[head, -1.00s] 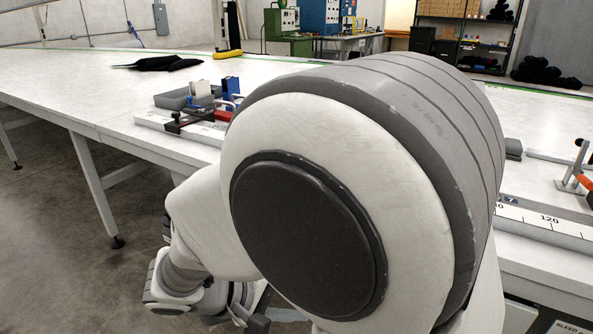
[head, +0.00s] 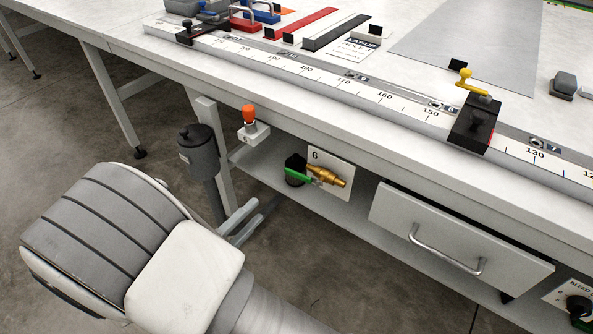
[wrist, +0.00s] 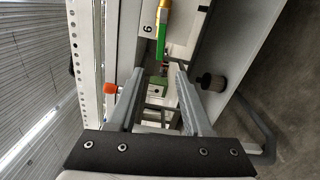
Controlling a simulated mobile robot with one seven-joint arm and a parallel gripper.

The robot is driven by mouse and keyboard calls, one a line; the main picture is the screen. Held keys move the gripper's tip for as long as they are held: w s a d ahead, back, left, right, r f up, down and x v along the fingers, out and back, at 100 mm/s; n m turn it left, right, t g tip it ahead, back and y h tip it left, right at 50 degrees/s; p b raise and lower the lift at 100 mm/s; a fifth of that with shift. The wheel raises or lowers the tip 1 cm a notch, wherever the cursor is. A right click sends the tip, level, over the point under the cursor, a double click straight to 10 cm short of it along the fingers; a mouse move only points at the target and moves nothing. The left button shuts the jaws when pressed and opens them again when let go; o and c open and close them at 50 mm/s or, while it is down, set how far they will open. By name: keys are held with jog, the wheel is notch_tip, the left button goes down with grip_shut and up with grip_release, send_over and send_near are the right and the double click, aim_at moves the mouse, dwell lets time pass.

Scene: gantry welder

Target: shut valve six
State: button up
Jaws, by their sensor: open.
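Valve six is a brass valve (head: 330,178) with a green lever (head: 301,175), under the table edge beside a white plate marked 6 (head: 336,160). The lever appears to lie along the line of the brass body. In the wrist view the brass body (wrist: 164,12) and green lever (wrist: 161,42) show at top centre, beyond the fingertips. My gripper (head: 256,212) is open and empty, left of and below the valve in the head view. Its two grey fingers (wrist: 159,72) show apart in the wrist view, not touching the lever.
An orange knob (head: 249,115) is mounted left of the valve. A grey canister (head: 200,152) on a post stands near my arm. A drawer (head: 455,240) with a bar handle is right of the valve. A ruler rail (head: 330,82) runs along the table edge.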

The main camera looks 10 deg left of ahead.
aim_at(292, 174)
jog(key=b+x, duration=0.2)
jog(key=x, duration=1.3)
jog(key=shift+c, duration=0.3)
grip_shut()
dwell(0.5)
